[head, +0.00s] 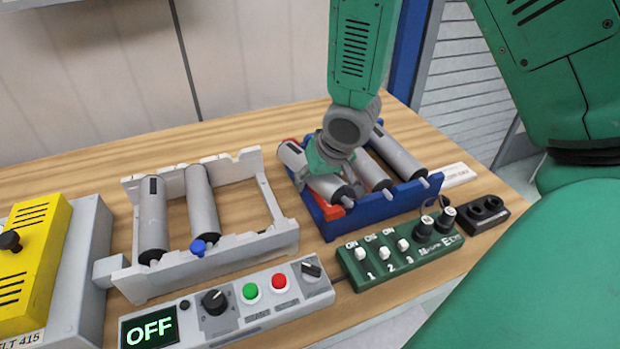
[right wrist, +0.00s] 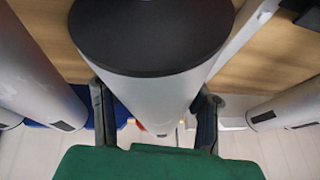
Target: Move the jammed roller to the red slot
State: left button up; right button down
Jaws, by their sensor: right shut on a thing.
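My right gripper (head: 326,162) reaches down over the blue rack (head: 385,208) and is shut on a grey roller (head: 293,158). The roller lies at the rack's left side, along the red slot (head: 335,211), whose red parts show at its near and far ends. I cannot tell whether the roller is seated or just above the slot. In the right wrist view the held roller (right wrist: 150,85), with its dark end cap, fills the space between the two fingers (right wrist: 156,118). Two more rollers (head: 396,155) lie to its right in the blue rack. My left gripper is not in view.
A white rack (head: 268,243) holds two rollers (head: 152,220) at its left; its right part is empty. A blue knob (head: 198,247) shows there. In front are an OFF control panel (head: 230,303), a green switch box (head: 400,255) and a black socket block (head: 484,214). A yellow box (head: 35,260) stands left.

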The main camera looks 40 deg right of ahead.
jog(key=shift+w+a+r, duration=0.1)
jog(key=shift+a+r, duration=0.1)
jog(key=shift+a, duration=0.1)
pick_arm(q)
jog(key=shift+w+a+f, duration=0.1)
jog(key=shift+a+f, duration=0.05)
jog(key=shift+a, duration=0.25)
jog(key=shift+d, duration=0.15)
pick_arm(e)
jog(key=shift+d+f, duration=0.2)
jog(key=shift+f, duration=0.05)
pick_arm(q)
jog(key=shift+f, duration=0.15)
pick_arm(e)
jog(key=shift+f, duration=0.4)
jog(key=shift+a, duration=0.1)
jog(key=c, duration=0.7)
grip_release()
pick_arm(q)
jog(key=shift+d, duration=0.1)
